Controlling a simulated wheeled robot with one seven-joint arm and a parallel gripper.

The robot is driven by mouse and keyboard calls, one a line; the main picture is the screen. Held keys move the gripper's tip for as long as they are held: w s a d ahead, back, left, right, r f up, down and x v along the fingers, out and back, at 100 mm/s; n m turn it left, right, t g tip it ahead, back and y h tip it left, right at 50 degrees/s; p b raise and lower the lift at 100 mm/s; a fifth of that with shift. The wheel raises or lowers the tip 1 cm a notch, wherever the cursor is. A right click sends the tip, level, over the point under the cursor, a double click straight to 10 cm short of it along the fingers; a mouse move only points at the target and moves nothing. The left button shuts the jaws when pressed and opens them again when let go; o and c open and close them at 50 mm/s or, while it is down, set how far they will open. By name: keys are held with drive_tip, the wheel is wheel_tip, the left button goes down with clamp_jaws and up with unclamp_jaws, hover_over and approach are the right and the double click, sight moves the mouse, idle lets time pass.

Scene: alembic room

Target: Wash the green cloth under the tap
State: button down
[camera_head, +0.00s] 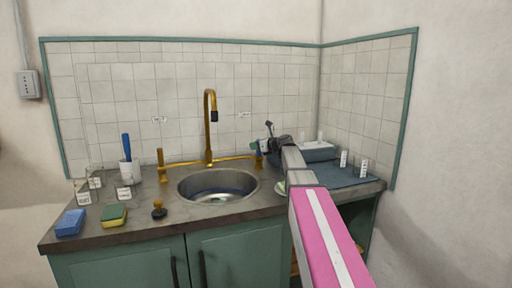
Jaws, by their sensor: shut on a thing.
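My gripper (262,146) is at the end of my arm, over the back right of the sink, close to the right tap handle (259,162). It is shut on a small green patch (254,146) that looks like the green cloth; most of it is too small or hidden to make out. The gold tap (208,125) stands upright behind the round metal sink (184,187), its dark spout end pointing down over the basin. Something pale with a green tint (218,198) shows at the sink bottom; I cannot tell what it is. No water stream is visible.
A blue sponge (70,223), a green and yellow sponge (113,216), a dark stopper-like thing (159,210), a cup with a blue brush (127,171) and several small glass jars stand left. A blue-grey mat (350,178) with small white-labelled items lies right. Tiled walls close off the back and right.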

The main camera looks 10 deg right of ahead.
drive_tip(key=c, duration=0.9)
unclamp_jaws()
drive_tip(key=v, duration=1)
drive_tip(key=shift+s+d, duration=0.25)
drive_tip(key=shift+d, duration=0.05)
